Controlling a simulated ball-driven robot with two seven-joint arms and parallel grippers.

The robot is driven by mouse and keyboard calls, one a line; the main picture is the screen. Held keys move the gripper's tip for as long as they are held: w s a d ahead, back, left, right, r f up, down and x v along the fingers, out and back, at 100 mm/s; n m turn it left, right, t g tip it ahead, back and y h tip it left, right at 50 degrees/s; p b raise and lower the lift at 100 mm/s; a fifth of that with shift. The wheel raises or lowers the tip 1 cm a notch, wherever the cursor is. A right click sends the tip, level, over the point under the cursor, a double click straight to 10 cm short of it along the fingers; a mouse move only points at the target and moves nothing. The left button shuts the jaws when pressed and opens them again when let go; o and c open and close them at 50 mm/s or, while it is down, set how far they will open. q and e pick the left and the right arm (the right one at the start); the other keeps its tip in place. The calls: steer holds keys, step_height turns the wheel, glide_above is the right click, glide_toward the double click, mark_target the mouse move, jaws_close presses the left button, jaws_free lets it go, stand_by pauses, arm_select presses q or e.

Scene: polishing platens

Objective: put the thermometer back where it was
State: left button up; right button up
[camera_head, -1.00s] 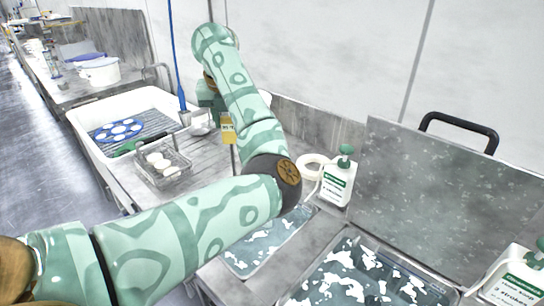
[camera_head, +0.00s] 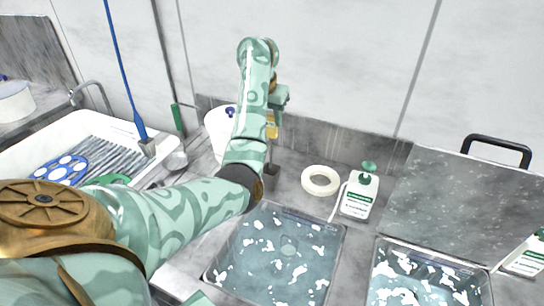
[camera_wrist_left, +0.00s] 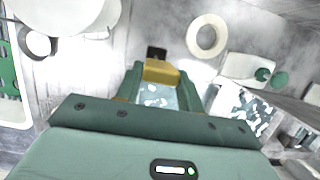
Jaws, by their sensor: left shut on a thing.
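The thermometer (camera_head: 271,130) shows as a yellow block, partly hidden behind my arm in the head view. My left gripper (camera_head: 273,115) is shut on it, above the metal counter near the back wall. In the left wrist view the yellow thermometer (camera_wrist_left: 160,73) sits between the fingers of the gripper (camera_wrist_left: 159,84). A small dark block (camera_wrist_left: 157,53) shows just beyond it; in the head view a dark piece lies below the yellow part. Whether they touch, I cannot tell. My right gripper is out of view.
A white ring (camera_head: 320,180) and a white bottle with a green pump (camera_head: 359,194) stand to the right. A white tub (camera_head: 217,128) is left of the gripper. A foamy sink basin (camera_head: 272,262) lies in front. A ladle (camera_head: 176,160) lies further left.

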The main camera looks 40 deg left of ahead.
mark_target(270, 138)
arm_select(q)
step_height(270, 138, down, 3)
steer(key=shift+w+d+f+b, duration=0.1)
steer(key=shift+d+b, duration=0.05)
steer(key=shift+b, duration=0.3)
step_height(270, 138, down, 4)
steer(key=shift+f+b, duration=0.1)
steer(key=shift+b, duration=0.8)
steer(key=shift+f, duration=0.35)
steer(key=shift+r, duration=0.1)
steer(key=shift+f, duration=0.25)
steer(key=o, duration=0.9)
